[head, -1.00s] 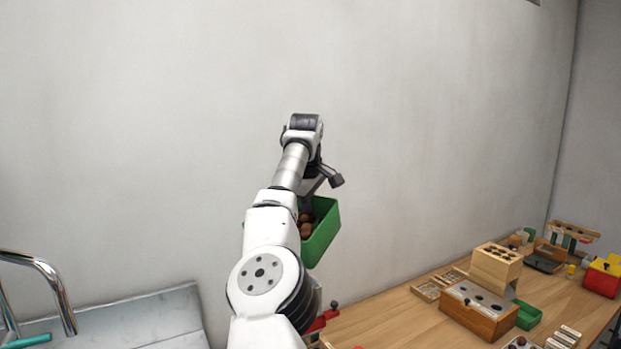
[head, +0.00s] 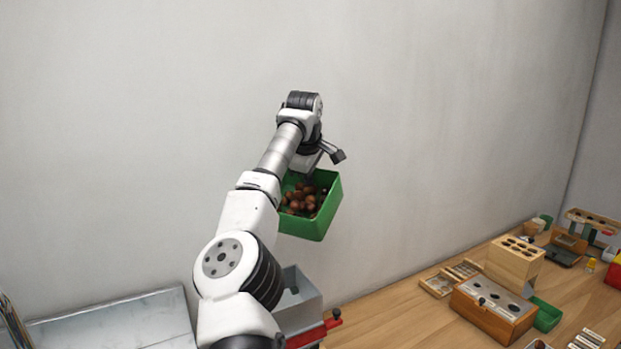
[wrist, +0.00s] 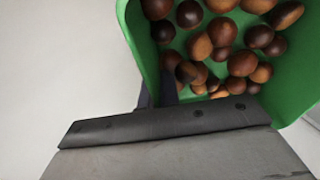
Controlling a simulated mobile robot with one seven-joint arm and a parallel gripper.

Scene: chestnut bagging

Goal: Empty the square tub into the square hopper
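The green square tub (head: 318,226) hangs in the air in the head view, tilted a little, with several brown chestnuts inside. It also fills the top of the wrist view (wrist: 142,32), where the chestnuts (wrist: 220,40) lie loose in it. A grey metal square hopper (head: 300,302) stands low behind my arm, below the tub, partly hidden by the arm.
A red part with a knob (head: 333,320) sits beside the hopper. The wooden bench (head: 400,325) carries a wooden block with holes (head: 515,262), a wooden box (head: 493,310) and another green tub (head: 546,316). A marble slab (head: 110,322) is at left. The wall is behind.

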